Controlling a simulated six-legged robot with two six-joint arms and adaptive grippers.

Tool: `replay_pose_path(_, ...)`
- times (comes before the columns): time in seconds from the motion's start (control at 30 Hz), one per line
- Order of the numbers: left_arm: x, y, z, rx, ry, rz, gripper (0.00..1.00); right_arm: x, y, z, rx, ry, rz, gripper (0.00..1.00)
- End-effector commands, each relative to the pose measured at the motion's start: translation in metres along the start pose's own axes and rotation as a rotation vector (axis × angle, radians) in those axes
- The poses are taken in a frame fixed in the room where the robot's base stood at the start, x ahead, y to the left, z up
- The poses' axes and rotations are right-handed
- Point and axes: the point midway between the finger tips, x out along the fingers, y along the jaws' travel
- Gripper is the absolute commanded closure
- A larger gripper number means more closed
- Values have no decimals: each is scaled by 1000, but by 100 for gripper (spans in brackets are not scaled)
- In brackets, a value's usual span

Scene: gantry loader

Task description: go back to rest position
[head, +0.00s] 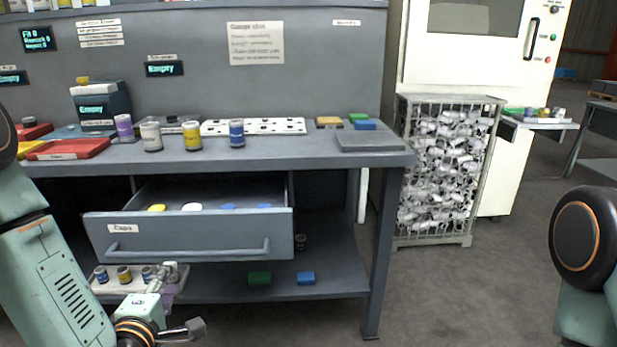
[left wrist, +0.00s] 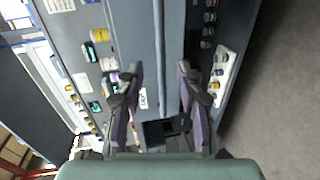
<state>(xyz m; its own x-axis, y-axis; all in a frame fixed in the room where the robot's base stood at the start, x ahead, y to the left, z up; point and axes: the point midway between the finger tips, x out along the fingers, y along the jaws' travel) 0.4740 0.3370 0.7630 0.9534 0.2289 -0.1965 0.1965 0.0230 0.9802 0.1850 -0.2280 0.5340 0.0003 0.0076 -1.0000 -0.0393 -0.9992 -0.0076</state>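My left gripper (head: 170,281) is low at the left in the head view, in front of the workbench and just below the open drawer's front. In the left wrist view its two purple-grey fingers (left wrist: 159,78) stand well apart with nothing between their tips. It is open and empty. My left arm comes in from the left edge and bends down to it. Part of my right arm shows at the right edge of the head view; the right gripper is out of frame.
The drawer (head: 190,233) is pulled out, with coloured caps inside. Below it, a white tray (head: 104,287) of small jars lies close to my left gripper. The workbench top (head: 280,152) holds several jars and trays. A wire cage (head: 444,170) stands to the right; the floor (head: 480,290) before it is clear.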

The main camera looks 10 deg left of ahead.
Motion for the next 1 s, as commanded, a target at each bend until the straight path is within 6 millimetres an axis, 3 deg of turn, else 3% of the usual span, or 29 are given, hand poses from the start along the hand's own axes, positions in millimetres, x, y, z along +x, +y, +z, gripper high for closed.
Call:
replay_pose_path(0.17,-3,-29,8,235,-49,-128,64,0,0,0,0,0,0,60)
replay_pose_path(0.33,-30,-90,31,628,-247,-374,64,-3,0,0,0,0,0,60)
replay_pose_path(0.47,-79,-148,48,952,-508,-574,64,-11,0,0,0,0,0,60)
replay_pose_path(0.63,-170,-209,54,1279,-908,-791,64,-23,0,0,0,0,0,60)
replay_pose_path(0.7,-204,-224,52,1354,-1039,-858,64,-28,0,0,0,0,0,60)
replay_pose_path(0.8,-240,-236,48,1404,-1144,-924,64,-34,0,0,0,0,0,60)
replay_pose_path(1.0,-264,-246,45,1433,-1207,-956,64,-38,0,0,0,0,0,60)
